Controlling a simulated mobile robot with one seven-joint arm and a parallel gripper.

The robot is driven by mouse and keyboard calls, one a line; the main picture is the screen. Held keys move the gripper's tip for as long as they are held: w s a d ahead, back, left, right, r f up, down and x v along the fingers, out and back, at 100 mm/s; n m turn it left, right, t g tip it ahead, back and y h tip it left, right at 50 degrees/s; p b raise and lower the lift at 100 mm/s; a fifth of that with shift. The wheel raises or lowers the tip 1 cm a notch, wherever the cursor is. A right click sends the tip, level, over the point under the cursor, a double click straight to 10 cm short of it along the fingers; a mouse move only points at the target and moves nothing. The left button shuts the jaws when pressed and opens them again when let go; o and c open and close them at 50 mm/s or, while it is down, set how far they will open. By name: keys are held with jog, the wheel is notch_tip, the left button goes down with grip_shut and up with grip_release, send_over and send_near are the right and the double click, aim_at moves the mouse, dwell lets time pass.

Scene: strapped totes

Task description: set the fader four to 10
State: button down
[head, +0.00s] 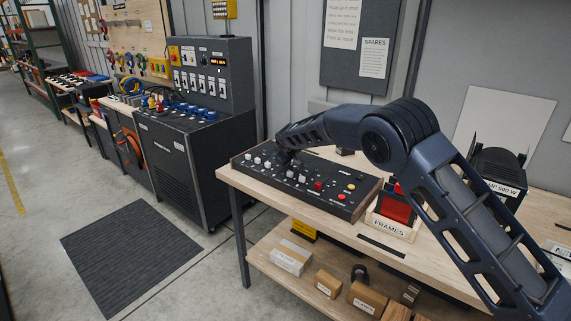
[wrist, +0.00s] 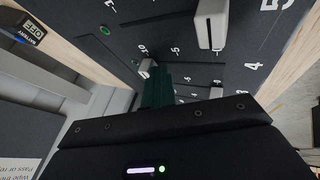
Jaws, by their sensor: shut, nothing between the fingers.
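The fader panel (head: 330,167) is a dark sloped console with wooden ends on the bench. In the wrist view it appears upside down. Fader four's cap (wrist: 146,65) is small and pale, by the 10 mark, at the end of its slot away from the printed 4. My gripper (wrist: 158,72) is shut and empty, its dark green fingers pointing down right beside that cap, on the side toward lower numbers. I cannot tell whether they touch. Another taller white cap (wrist: 212,22) stands on the neighbouring fader, near the printed 5. In the head view my gripper (head: 284,158) hides part of the panel.
Several white caps (head: 302,178) and a red one (head: 318,185) stand along the panel. A FRAMES box (head: 393,226) sits to its right on the bench (head: 262,192). A dark control cabinet (head: 190,155) stands to the left. A lower shelf holds boxes.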

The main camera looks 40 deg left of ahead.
aim_at(282, 172)
jog(key=shift+w, duration=0.1)
jog(key=shift+s, duration=0.55)
jog(key=s, duration=0.3)
jog(key=v, duration=1)
